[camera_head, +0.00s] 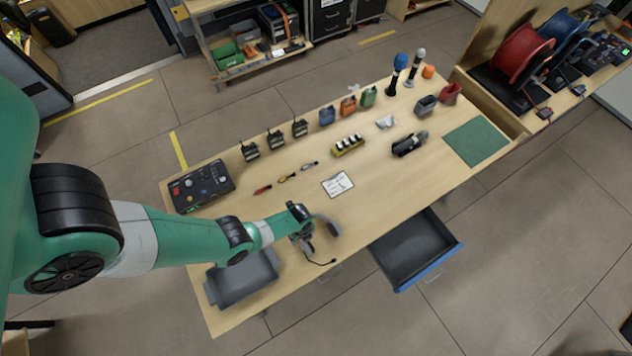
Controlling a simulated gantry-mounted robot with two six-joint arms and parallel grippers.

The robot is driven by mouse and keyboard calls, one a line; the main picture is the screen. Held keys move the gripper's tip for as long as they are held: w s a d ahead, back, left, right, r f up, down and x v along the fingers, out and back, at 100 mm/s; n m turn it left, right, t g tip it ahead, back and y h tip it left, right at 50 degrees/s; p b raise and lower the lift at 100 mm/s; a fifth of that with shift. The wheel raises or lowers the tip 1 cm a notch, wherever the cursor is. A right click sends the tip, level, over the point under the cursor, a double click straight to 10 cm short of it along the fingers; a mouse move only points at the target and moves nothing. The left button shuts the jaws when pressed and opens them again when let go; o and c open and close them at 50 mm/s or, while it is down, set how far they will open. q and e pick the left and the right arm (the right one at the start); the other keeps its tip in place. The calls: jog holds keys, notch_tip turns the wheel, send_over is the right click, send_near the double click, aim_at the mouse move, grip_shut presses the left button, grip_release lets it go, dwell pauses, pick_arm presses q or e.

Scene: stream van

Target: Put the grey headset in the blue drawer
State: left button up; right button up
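The grey headset (331,227) is at the front part of the table, right at the tip of my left arm. An ear cup and a thin dark microphone boom show to the right of and below the gripper. My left gripper (304,228) overlaps the headset; its fingers are too small and covered to tell whether they are closed on it. The blue drawer (432,267) is pulled out from the table's front edge, to the right of the headset. Its dark grey inside looks empty and its front is blue. My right gripper is not in view.
A grey tray (243,279) lies at the table's front left under my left arm. A white note card (338,184) lies behind the headset. A control box (202,186), several radios, bottles and microphones stand farther back. The tabletop between headset and drawer is clear.

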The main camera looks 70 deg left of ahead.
pick_arm(q)
jog(key=shift+w+f, duration=0.15)
jog(key=shift+f, duration=0.05)
jog(key=shift+w+f+b, duration=0.15)
jog(key=shift+f+b, duration=0.2)
jog(key=shift+b, duration=0.25)
notch_tip(320, 180, down, 6)
jog(key=b, duration=0.5)
jog(key=shift+r+b, duration=0.2)
jog(key=shift+b, duration=0.1)
notch_tip(320, 180, down, 5)
jog(key=b, duration=0.4)
jog(key=shift+f+b, duration=0.1)
jog(key=shift+b, duration=0.2)
grip_shut()
